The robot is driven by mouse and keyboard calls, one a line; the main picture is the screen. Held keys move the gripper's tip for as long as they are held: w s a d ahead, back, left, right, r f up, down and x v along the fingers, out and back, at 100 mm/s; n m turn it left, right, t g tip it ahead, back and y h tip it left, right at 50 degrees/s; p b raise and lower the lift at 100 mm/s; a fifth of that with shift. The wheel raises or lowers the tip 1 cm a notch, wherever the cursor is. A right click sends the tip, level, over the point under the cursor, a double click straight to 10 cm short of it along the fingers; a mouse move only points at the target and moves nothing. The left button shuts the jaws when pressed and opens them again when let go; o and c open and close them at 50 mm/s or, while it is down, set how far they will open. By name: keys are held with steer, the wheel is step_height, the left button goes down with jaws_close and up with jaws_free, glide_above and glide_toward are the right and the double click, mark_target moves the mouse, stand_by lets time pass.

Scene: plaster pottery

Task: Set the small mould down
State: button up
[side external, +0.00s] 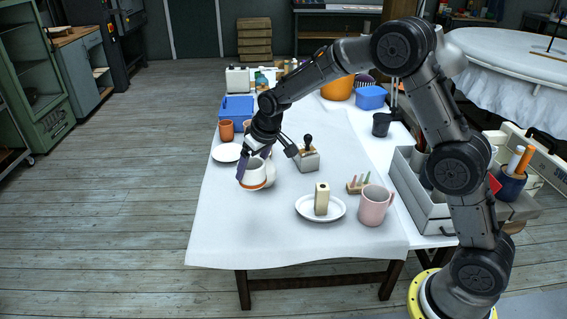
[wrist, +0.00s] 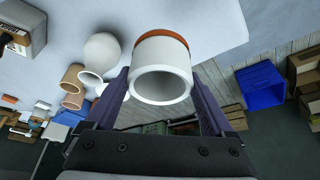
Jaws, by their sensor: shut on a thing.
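The small mould is a white hollow cylinder with an orange band at its lower end (side external: 253,178). My gripper (side external: 255,165) is shut on it, with a purple finger on each side. In the wrist view the mould (wrist: 161,85) sits between the fingertips (wrist: 160,76), its open mouth facing the camera. It looks upright near the left edge of the table, at or just above the cloth; I cannot tell if it touches. A rounded white vessel (wrist: 102,50) is close beside it.
A white plate (side external: 226,153) and an orange-brown cup (side external: 226,131) are behind the mould. A grey block with a black knob (side external: 307,160) is to its right. An oval dish (side external: 334,210) with a beige block and a pink mug (side external: 374,206) are nearer. The cloth in front (side external: 240,225) is clear.

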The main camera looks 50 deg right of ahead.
steer(key=shift+s+f+n, duration=0.2)
steer(key=shift+s+n, duration=0.05)
steer(key=shift+n, duration=0.05)
steer(key=s+d+m+h, duration=0.1)
steer(key=s+d+m, duration=0.1)
steer(key=s+d, duration=0.65)
steer(key=s+d+m+h, duration=0.1)
steer(key=s+d+m, duration=0.2)
steer(key=d, duration=1)
steer(key=s+d+m+h, duration=0.1)
steer(key=s+d+m, duration=0.1)
steer(key=s+d, duration=0.6)
steer(key=shift+g, duration=0.3)
steer(key=w+d+f, duration=0.3)
steer(key=w, duration=0.1)
steer(key=w+d+f, duration=0.3)
steer(key=w+d, duration=0.1)
steer(key=w+d+f, duration=0.3)
steer(key=w+d, duration=0.1)
steer(key=shift+w, duration=0.35)
steer(key=shift+d+f, duration=0.1)
steer(key=shift+f, duration=1.5)
steer(key=shift+f, duration=0.1)
